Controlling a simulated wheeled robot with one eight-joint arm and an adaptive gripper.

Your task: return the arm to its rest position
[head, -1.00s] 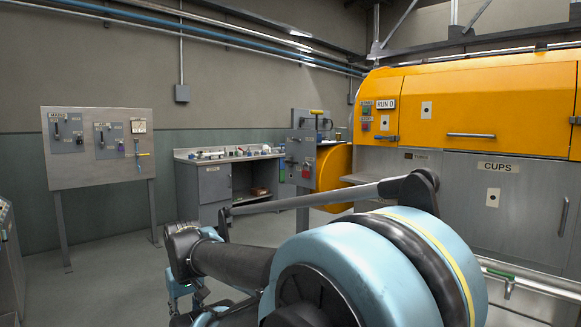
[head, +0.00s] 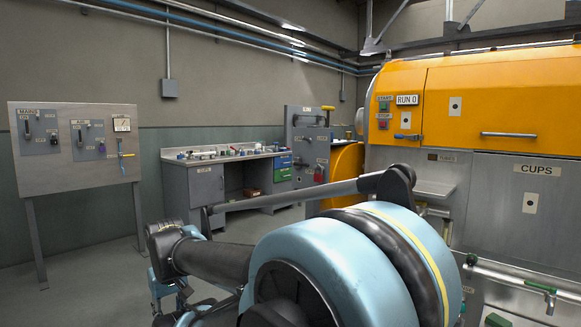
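My arm (head: 335,262), light blue and black, fills the lower middle of the head view. Its black link (head: 215,259) reaches left to a dark joint (head: 166,247), with light blue wrist parts (head: 160,287) hanging below at the bottom edge. My gripper cannot be made out; the end of the arm is hidden or below the picture. No held object shows.
An orange and steel machine (head: 470,105) marked RUN 0 and CUPS stands close on the right, with a pipe rail (head: 510,279) in front. A switch panel (head: 75,165) stands left. A workbench (head: 215,158) and a grey control cabinet (head: 306,150) stand behind the arm. Some floor shows at left.

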